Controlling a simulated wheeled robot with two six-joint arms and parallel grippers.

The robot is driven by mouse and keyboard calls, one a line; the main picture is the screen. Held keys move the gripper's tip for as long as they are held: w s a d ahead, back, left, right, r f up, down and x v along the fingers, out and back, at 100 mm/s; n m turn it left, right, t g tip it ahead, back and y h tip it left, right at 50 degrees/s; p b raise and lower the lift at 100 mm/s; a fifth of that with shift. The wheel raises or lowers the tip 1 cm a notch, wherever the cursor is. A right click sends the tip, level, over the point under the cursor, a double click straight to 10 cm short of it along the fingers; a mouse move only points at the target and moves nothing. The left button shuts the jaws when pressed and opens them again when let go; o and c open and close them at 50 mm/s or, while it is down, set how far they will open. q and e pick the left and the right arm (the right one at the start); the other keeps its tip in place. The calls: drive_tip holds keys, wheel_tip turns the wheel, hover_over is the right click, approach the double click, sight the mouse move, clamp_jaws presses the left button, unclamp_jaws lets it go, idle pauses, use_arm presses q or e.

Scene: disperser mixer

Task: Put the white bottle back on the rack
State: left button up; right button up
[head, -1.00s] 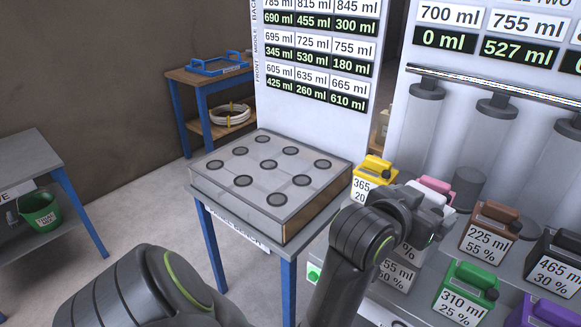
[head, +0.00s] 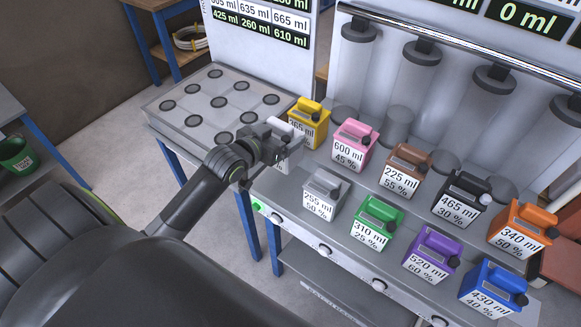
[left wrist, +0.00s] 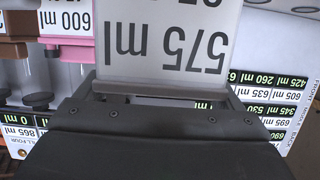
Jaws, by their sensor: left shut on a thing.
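The white bottle (head: 287,130) is in the head view, at the left end of the shelf (head: 330,232) of bottles, beside the yellow bottle (head: 309,122) and behind the grey bottle (head: 322,193). My left gripper (head: 268,148) is shut on it and hides much of it. The bottle also fills the top middle of the left wrist view (left wrist: 168,35), with its "575 ml" label upside down there. I cannot tell whether its base touches the shelf. My right gripper is not in view.
Pink (head: 354,143), brown (head: 406,170) and several other coloured bottles stand close by on the right. Clear cylinders (head: 420,72) rise behind them. A side table with a round-marked top (head: 218,103) stands left. Bare floor lies between the tables.

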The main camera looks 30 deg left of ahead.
use_arm(q)
wheel_tip(320, 180, down, 5)
drive_tip(key=shift+s+a+r, duration=0.1)
drive_tip(key=shift+s+a, duration=0.05)
drive_tip(key=shift+f, duration=2.2)
drive_tip(key=shift+b, duration=0.3)
drive_tip(key=shift+f, duration=0.2)
drive_tip(key=o, duration=0.8)
drive_tip(key=shift+r, duration=0.2)
drive_tip(key=v, duration=1.2)
